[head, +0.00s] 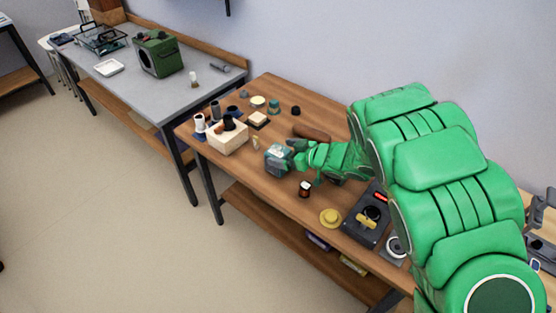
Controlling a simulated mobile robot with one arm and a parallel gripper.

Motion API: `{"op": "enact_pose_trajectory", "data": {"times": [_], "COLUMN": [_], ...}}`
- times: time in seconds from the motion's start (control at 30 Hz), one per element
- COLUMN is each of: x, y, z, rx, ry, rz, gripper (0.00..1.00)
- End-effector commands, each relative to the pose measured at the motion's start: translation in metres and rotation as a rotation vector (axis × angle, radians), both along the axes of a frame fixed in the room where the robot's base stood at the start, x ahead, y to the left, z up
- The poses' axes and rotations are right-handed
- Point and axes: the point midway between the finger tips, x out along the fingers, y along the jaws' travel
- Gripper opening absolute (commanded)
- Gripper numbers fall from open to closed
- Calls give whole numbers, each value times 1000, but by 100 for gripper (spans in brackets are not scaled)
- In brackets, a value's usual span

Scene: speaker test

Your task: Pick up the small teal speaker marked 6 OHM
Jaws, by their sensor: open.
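A small boxy grey-teal thing (275,158), which may be the speaker, is near the front edge of the wooden bench, with a pale patch on top. Any 6 OHM marking is too small to read. My gripper (291,154), at the end of my green arm, is open at the right side of this box. I cannot tell whether the fingers touch it or are around it. A smaller teal round piece (274,106) stands farther back on the same bench.
A grey table (140,98) with a green box (157,54) stands behind left. Floor at left is clear.

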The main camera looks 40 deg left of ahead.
Motion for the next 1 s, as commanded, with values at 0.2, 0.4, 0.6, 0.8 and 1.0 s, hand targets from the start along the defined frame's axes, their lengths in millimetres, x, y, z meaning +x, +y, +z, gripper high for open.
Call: {"op": "enact_pose_trajectory", "data": {"times": [0.2,0.4,0.6,0.8,1.0], "x": [-4,-5,-5,-5,-4], "y": [22,39,41,41,41], "z": [-11,-17,-18,-18,-18], "rx": [-1,0,-1,-1,-1], "ry": [2,1,0,0,0], "rz": [0,1,-1,-1,-1], "gripper": [100,100,100,77,46]}}
